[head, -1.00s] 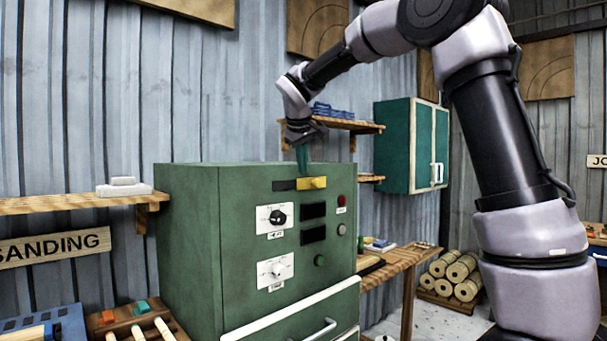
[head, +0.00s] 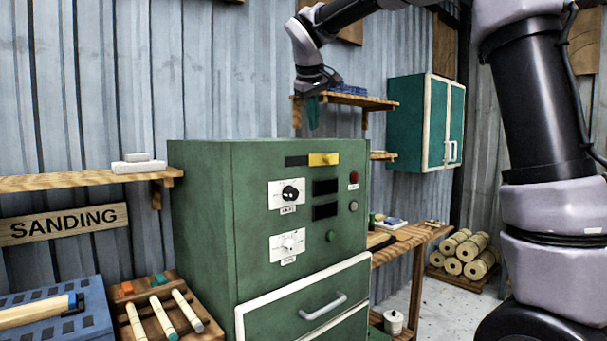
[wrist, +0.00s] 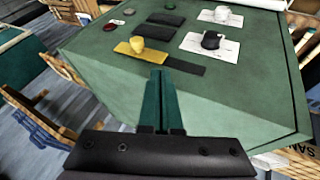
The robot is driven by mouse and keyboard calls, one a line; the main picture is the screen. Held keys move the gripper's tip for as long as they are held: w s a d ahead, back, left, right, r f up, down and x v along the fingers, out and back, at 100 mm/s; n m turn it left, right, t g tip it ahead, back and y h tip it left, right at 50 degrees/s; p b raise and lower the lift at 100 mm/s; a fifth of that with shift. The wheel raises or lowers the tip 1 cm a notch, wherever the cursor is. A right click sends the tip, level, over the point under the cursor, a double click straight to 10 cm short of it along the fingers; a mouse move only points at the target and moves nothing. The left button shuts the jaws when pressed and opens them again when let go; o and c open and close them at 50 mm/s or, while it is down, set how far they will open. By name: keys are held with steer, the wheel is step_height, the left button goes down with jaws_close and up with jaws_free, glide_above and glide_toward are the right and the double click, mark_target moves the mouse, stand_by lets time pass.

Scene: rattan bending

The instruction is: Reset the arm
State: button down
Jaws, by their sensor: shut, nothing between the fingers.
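My gripper (head: 313,113) hangs pointing down above the top of the green steam cabinet, with clear space between its fingertips and the cabinet. In the wrist view its two green fingers (wrist: 161,103) are together with nothing between them. My arm reaches in from the upper right, bent at the elbow and wrist. The green cabinet (head: 205,230) has a front panel with a yellow slider tab (head: 323,159), which also shows in the wrist view (wrist: 128,47). The panel also has a black upper knob (head: 290,193) and a white lower knob (head: 288,243). The drawer (head: 310,307) has a silver handle.
A wall shelf (head: 350,100) with blue items is behind my gripper. A teal wall cabinet (head: 407,122) hangs to the right. A left shelf (head: 60,183) holds white blocks. A wooden rack (head: 198,325) and a blue crate (head: 85,290) stand at lower left.

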steer(key=s+d+f+m+y, duration=0.1)
steer(key=s+d+f+m, duration=0.25)
steer(key=s+d, duration=0.55)
steer(key=s+d+f+m+y, duration=0.1)
steer(key=s+d+f+m, duration=0.25)
steer(key=s+d, duration=0.55)
steer(key=s+f+m+y, duration=0.1)
steer(key=s+f+m, duration=0.3)
steer(key=s, duration=0.6)
steer(key=shift+s+d+f+t, duration=0.15)
steer(key=shift+d+f+t, duration=0.15)
steer(key=shift+f, duration=0.65)
